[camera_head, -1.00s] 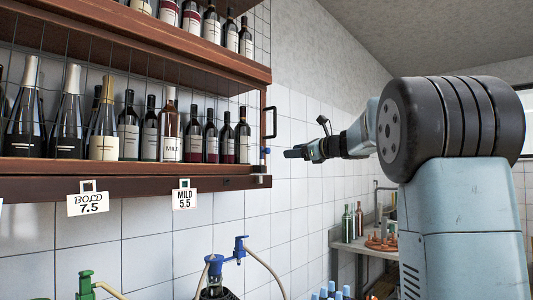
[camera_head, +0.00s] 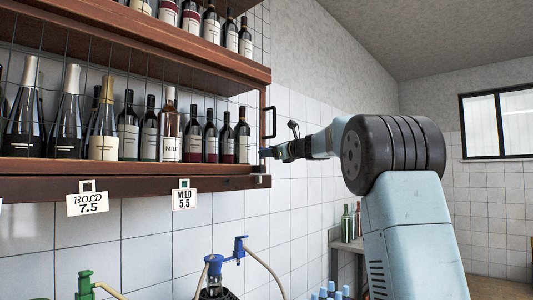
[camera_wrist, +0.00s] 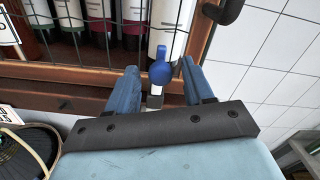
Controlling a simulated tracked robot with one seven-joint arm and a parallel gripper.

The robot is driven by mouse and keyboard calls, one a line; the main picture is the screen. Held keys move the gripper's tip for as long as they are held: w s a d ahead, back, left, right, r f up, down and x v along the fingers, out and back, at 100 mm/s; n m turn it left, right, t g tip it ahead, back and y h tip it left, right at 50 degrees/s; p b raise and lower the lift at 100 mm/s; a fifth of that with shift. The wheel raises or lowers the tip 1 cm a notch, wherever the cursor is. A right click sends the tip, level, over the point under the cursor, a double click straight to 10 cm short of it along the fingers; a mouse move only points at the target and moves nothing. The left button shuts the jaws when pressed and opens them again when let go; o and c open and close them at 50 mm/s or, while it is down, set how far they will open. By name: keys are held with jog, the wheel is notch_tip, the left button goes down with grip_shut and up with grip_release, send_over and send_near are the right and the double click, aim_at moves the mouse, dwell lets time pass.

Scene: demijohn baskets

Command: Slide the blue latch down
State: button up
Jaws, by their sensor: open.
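The blue latch (camera_wrist: 160,72) is a rounded blue knob at the lower right corner of the caged wine shelf, seen in the wrist view. A pale metal bracket shows just below it. My gripper (camera_wrist: 159,84) is open, with one blue-grey finger on each side of the knob. In the head view my gripper (camera_head: 266,153) is at the shelf's right end, level with the shelf board, and largely covers the latch.
A black handle (camera_head: 271,122) stands just above the latch on the wire door. Bottles stand behind the wire on the wooden shelf (camera_head: 120,186). Tags hang below, including the MILD 5.5 tag (camera_head: 184,199).

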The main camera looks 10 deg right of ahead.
jog(key=shift+w+a, duration=0.35)
jog(key=shift+w, duration=0.2)
jog(key=shift+c, duration=0.2)
grip_shut()
